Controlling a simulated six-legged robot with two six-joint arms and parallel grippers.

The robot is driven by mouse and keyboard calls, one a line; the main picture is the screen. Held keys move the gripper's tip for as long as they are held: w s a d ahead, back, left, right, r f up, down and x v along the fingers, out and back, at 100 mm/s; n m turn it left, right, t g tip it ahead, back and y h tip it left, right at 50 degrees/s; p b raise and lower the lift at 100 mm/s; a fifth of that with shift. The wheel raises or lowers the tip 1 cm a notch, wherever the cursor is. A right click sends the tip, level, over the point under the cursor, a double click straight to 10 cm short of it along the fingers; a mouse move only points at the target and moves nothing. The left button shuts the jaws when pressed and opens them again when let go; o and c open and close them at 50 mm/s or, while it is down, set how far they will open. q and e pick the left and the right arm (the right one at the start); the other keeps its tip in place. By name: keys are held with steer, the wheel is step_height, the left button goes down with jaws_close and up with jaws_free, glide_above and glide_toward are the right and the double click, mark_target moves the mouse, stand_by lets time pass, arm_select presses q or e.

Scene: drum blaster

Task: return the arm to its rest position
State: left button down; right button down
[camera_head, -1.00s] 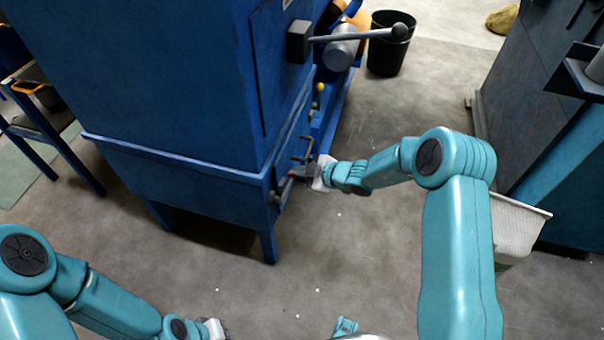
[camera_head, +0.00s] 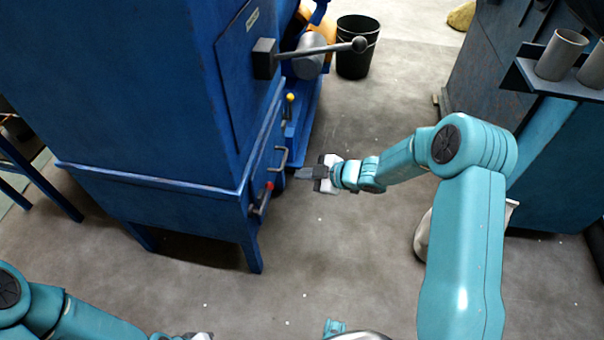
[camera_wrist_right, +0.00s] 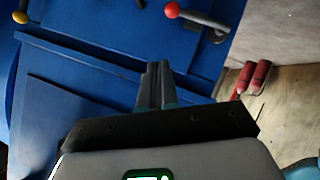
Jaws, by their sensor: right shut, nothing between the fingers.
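My right gripper (camera_head: 308,173) is shut and empty, to the right of the blue machine (camera_head: 150,100), near its lower front edge. Its dark fingers point left toward the machine, and floor shows around them. In the right wrist view the two fingers (camera_wrist_right: 156,84) lie together in front of the blue panels. A small red-tipped handle (camera_head: 262,198) and a dark bar handle (camera_head: 279,160) are on the machine, left of the gripper. The red knob also shows in the right wrist view (camera_wrist_right: 172,10). My left gripper (camera_head: 198,337) is cut off at the bottom edge.
A grey lever with a ball end (camera_head: 358,45) sticks out from the machine above my right arm. A black bucket (camera_head: 356,48) stands behind. A dark blue cabinet with cups (camera_head: 560,55) is at the right. Open floor (camera_head: 340,260) lies between.

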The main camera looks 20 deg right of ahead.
steer(key=s+a+f+m+g, duration=0.1)
steer(key=s+a+f+m, duration=0.1)
steer(key=s+a+f, duration=0.3)
steer(key=s+a+f+m+g, duration=0.2)
steer(key=s+a, duration=0.2)
steer(key=a, duration=0.3)
steer(key=s+f+m+g+h, duration=0.2)
steer(key=s+f+m+g, duration=0.3)
steer(key=s, duration=0.6)
steer(key=s+f+m+g+h, duration=0.1)
steer(key=s+f+m+h, duration=0.1)
steer(key=s+m, duration=0.65)
step_height(320, 180, up, 20)
steer(key=s+n+p, duration=0.1)
steer(key=p, duration=1.9)
steer(key=shift+s, duration=0.15)
